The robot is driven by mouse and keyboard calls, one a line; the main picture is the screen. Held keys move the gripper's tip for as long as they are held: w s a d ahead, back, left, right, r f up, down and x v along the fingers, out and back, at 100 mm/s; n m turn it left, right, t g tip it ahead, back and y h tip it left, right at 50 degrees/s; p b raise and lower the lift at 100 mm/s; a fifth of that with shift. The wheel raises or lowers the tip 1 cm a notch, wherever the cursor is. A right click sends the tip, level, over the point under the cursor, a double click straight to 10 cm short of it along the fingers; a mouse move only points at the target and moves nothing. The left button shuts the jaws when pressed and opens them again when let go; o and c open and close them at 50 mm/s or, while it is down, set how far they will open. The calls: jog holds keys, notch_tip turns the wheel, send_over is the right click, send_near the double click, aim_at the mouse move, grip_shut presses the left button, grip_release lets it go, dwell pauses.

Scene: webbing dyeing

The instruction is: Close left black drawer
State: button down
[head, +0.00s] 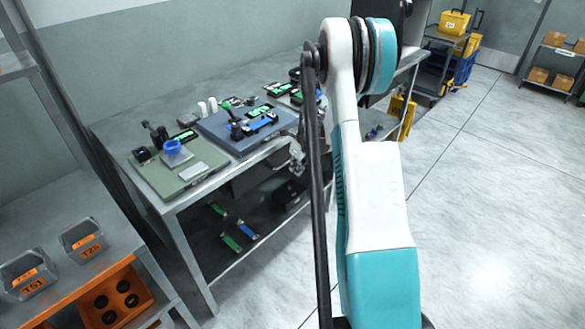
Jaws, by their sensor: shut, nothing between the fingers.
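A black drawer (252,178) hangs under the front edge of the metal workbench (193,194), left of my gripper. I cannot tell how far it stands out. A second dark drawer-like shape (321,166) shows to the right, partly behind my arm. My gripper (297,163) is small in the head view, at the bench's front edge beside the drawers, and looks shut with nothing in it. My arm covers part of the bench front and the right side. Whether the gripper touches a drawer is not clear.
A green mat (205,177) and a blue-grey mat (215,125) with devices lie on the bench. The lower shelf holds small green and blue parts and a black box (290,194). A shelf with grey bins (82,240) stands left. The floor at right is clear.

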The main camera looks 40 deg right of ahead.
jog(key=s+p+v, duration=0.1)
jog(key=p+v, duration=0.3)
jog(key=v, duration=0.6)
jog(key=shift+s+f, duration=0.15)
jog(key=shift+s, duration=0.2)
jog(key=shift+d, duration=0.1)
